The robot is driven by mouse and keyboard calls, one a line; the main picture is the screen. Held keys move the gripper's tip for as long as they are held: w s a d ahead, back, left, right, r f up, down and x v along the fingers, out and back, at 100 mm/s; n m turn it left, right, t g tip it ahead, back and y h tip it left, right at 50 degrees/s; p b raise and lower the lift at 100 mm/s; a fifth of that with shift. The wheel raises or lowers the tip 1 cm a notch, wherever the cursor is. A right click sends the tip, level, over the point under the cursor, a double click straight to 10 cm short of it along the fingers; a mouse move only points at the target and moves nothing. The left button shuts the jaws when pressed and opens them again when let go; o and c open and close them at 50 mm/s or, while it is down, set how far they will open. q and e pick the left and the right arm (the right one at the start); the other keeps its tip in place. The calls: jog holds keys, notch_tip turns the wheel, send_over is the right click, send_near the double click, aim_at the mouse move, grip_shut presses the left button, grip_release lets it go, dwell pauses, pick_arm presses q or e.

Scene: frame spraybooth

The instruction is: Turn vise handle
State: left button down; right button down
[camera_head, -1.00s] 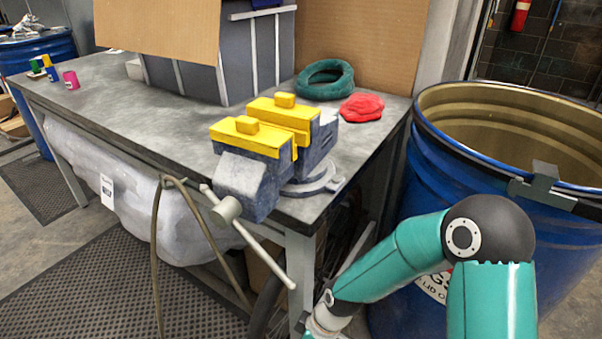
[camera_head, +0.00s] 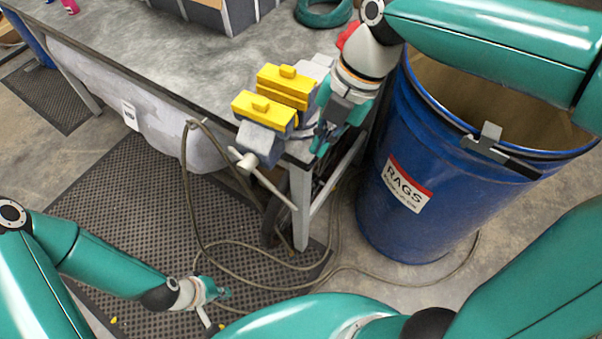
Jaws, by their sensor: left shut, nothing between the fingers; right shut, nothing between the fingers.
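The vise (camera_head: 262,140) is blue-grey with yellow jaw covers and stands on the front right corner of the workbench. Its handle (camera_head: 275,188) is a pale rod through the round screw end (camera_head: 247,162), slanting down to the right past the bench edge. My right gripper (camera_head: 321,146) is shut and empty, pointing down just right of the vise, above the handle's lower end; whether it touches the vise I cannot tell. My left gripper (camera_head: 223,294) is shut and empty, low over the floor mat, well below the handle and apart from it.
The grey workbench (camera_head: 150,50) has free room left of the vise. A blue rags barrel (camera_head: 400,140) stands close on the right. A hose (camera_head: 190,190) hangs from the bench front and loops over the floor. A teal coil (camera_head: 322,14) and a red cloth (camera_head: 347,36) lie behind.

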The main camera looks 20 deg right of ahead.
jog(key=x, duration=1.3)
jog(key=shift+p, duration=0.35)
